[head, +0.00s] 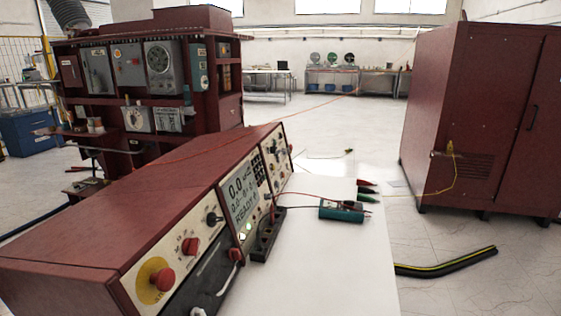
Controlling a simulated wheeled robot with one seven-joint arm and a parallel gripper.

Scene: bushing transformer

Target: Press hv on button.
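A dark red test console (150,205) runs along the left front of the white table. Its front panel faces right and carries a display (241,197) with readings. Below the display is a small lit greenish-white button (242,237). A red mushroom button (162,279) on a yellow disc sits at the near end, with a smaller red button (189,246) and a black knob (213,219) farther along. The labels are too small to read, so I cannot tell which button is hv on. My gripper is not in view.
A black socket strip (266,234) and a teal meter (341,211) with leads lie on the white tabletop (325,270). Its near part is clear. A red cabinet (480,110) stands at right, a black hose (450,264) on the floor, and a red instrument rack (150,80) behind.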

